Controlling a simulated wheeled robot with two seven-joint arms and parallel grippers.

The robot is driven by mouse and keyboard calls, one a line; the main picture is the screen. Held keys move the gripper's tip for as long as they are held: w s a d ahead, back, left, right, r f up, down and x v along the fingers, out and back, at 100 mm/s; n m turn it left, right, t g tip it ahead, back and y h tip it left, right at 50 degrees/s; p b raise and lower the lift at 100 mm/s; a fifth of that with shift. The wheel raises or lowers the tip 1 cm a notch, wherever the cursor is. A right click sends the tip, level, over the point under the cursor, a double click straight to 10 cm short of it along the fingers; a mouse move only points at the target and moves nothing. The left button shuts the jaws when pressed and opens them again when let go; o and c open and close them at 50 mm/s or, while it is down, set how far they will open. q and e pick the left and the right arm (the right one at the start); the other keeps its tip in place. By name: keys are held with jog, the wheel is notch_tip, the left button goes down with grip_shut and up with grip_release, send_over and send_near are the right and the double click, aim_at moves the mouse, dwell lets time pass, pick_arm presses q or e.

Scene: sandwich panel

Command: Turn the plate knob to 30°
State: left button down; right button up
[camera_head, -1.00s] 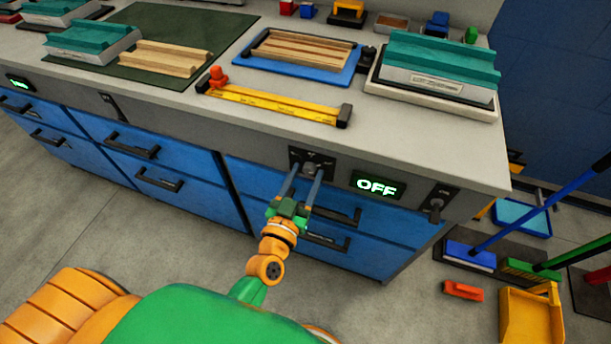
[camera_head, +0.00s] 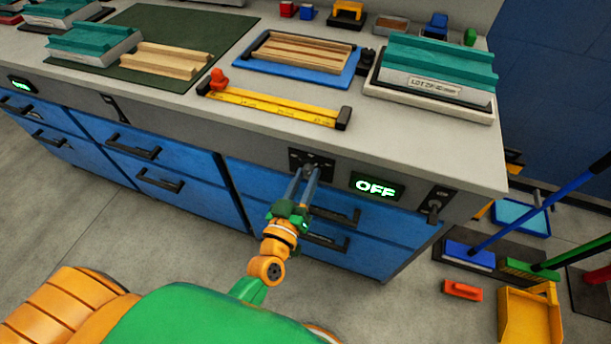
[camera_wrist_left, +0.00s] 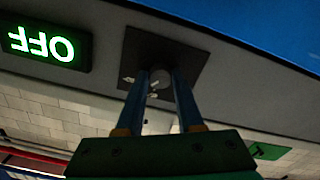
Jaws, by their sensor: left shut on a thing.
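The plate knob (camera_wrist_left: 160,80) is a small grey knob on a dark square plate (camera_wrist_left: 185,58) on the front of the workbench. In the head view the dark plate (camera_head: 297,158) shows above my left gripper (camera_head: 305,174), whose fingers reach the knob. My left gripper (camera_wrist_left: 160,88) is shut on the knob, with one blue finger on each side of it. The fingers hide part of the knob, and its angle cannot be read. A display (camera_head: 377,187) right of the plate glows green with "OFF"; it also shows upside down in the wrist view (camera_wrist_left: 47,45). My right gripper is not in view.
A black switch (camera_head: 435,205) sits right of the display. Blue drawers with black handles (camera_head: 343,216) lie below the plate. A yellow ruler bar (camera_head: 275,103) and a blue tray (camera_head: 298,78) are on the bench top. Brooms and a yellow dustpan (camera_head: 530,315) stand at the right.

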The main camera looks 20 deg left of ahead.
pick_arm(q)
jog(key=n, duration=0.4)
jog(key=shift+n, duration=0.3)
jog(key=n, duration=0.5)
jog(key=shift+n, duration=0.3)
jog(key=n, duration=0.4)
jog(key=shift+d, duration=0.1)
jog(key=n+b, duration=0.1)
jog(key=n, duration=0.4)
jog(key=shift+n, duration=0.3)
jog(key=c, duration=0.5)
grip_release()
jog(key=shift+c, duration=0.2)
